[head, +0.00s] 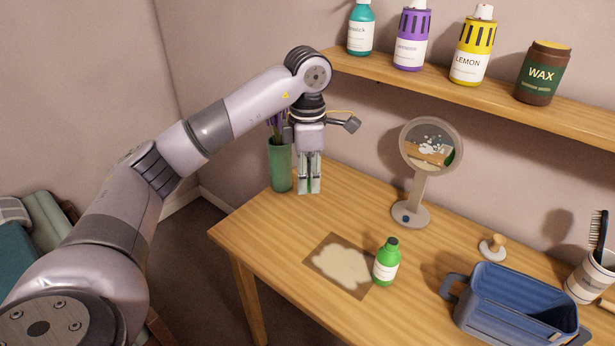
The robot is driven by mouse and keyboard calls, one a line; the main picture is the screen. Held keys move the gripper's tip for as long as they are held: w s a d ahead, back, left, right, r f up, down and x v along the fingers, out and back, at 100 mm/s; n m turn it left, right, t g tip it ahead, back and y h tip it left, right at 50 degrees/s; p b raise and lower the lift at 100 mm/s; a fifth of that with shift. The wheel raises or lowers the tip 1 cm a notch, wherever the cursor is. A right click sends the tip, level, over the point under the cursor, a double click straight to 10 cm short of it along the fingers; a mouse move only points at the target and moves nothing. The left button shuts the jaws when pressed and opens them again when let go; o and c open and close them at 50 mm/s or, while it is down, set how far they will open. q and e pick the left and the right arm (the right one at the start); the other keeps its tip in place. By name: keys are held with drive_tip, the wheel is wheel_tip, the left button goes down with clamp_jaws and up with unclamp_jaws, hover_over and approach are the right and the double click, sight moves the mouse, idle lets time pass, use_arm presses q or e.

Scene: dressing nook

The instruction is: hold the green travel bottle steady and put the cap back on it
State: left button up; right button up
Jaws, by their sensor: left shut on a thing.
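The green travel bottle (385,267) stands upright on the wooden table, beside the right edge of the brown mat. It has a white label and a darker green top; I cannot tell whether that is a cap or the bare neck. My left gripper (309,188) points down above the table's back left part, up and to the left of the bottle and apart from it. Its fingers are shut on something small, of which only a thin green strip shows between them. I cannot make out whether this is the cap. My right gripper is not in view.
A green vase (281,168) stands close left of my left gripper. A round mirror (409,214) stands behind the bottle. A blue caddy (513,308), a wooden-knobbed stamp-like thing (492,247) and a striped cup (592,279) are right. The mat (320,262) has a pale patch. A shelf (470,94) overhangs the back.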

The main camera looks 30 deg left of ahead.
use_arm(q)
drive_tip(key=shift+f, duration=0.1)
drive_tip(key=shift+s+d+f+m, duration=0.15)
drive_tip(key=shift+d+m, duration=0.15)
drive_tip(key=shift+m, duration=0.2)
drive_tip(key=s+d+f+m, duration=0.4)
drive_tip(key=s+d+m, duration=0.2)
drive_tip(key=m, duration=0.6)
drive_tip(key=s+d+f+m, duration=0.5)
drive_tip(key=s+m, duration=0.3)
drive_tip(key=m, duration=0.5)
drive_tip(key=shift+s+d, duration=0.3)
drive_tip(key=shift+d, duration=0.6)
